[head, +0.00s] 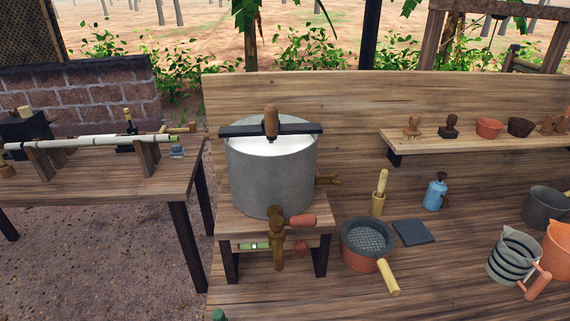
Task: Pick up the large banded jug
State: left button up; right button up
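The large banded jug (508,262) stands on the wooden bench at the lower right of the head view. It is light grey with dark bands around it. A reddish handle (538,284) sticks out at its lower right, towards the front. The jug looks upright with its mouth open, and nothing holds it. Neither of my grippers shows in the head view.
An orange container (558,246) sits close to the jug's right, cut by the picture edge. A dark grey pot (545,203) stands behind. A strainer pan (367,245), dark flat square (413,232) and blue bottle (435,194) are left. A large metal vat (270,175) stands further left.

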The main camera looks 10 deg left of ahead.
aim_at(515, 255)
jog(key=z, duration=1.25)
jog(key=i, duration=0.1)
jog(key=l+u, duration=0.05)
